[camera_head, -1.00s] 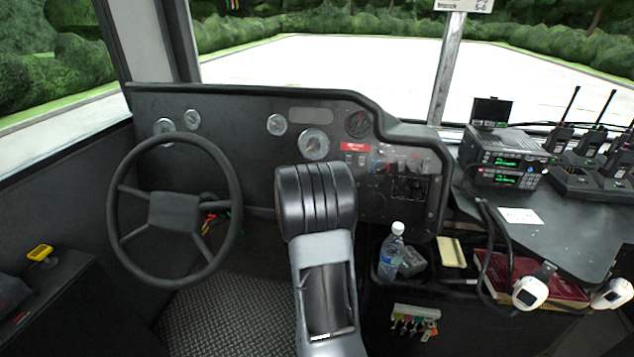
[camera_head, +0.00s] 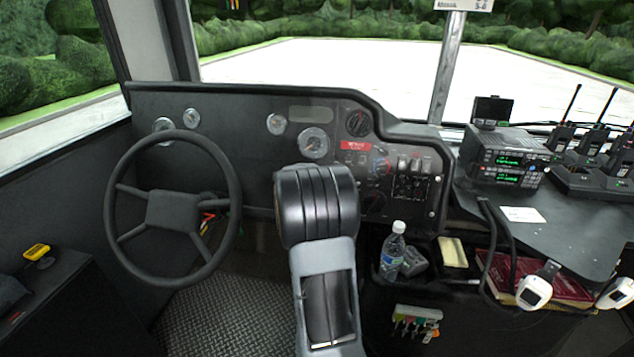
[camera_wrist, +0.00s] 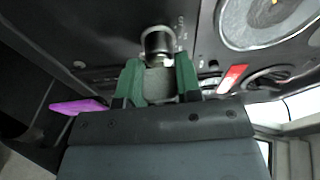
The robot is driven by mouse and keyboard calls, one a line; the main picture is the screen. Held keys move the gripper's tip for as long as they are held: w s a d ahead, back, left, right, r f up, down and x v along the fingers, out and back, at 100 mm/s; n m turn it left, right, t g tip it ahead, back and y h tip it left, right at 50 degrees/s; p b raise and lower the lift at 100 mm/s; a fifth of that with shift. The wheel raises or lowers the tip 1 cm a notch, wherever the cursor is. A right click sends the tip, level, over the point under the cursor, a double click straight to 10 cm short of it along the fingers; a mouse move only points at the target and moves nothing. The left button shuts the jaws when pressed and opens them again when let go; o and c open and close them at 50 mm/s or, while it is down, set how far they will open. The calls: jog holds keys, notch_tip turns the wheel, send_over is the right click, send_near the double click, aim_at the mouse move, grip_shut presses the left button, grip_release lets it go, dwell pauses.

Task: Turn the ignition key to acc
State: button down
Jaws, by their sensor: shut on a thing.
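The ignition lock (camera_wrist: 158,42) is a round metal cylinder in the dark dash panel, at the top middle of the wrist view. My gripper (camera_wrist: 157,78) has green fingertips and is right in front of the lock. It is shut on the grey head of the ignition key (camera_wrist: 158,86), which lines up with the lock. Faint markings stand on the panel beside the lock, too small to read. In the head view my own arm hides the gripper, key and lock.
The steering wheel (camera_head: 172,208) is left of my arm. Dash switches (camera_head: 408,165) and a water bottle (camera_head: 392,252) are to its right. Radios (camera_head: 503,157) stand on the right shelf. A purple object (camera_wrist: 78,105) shows left of the gripper in the wrist view.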

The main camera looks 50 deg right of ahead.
jog(key=shift+m, duration=0.4)
jog(key=c, duration=0.8)
grip_release()
jog(key=p+v, duration=0.3)
jog(key=v, duration=1)
jog(key=shift+s+a, duration=0.25)
jog(key=shift+a, duration=0.05)
jog(key=shift+a+r, duration=0.1)
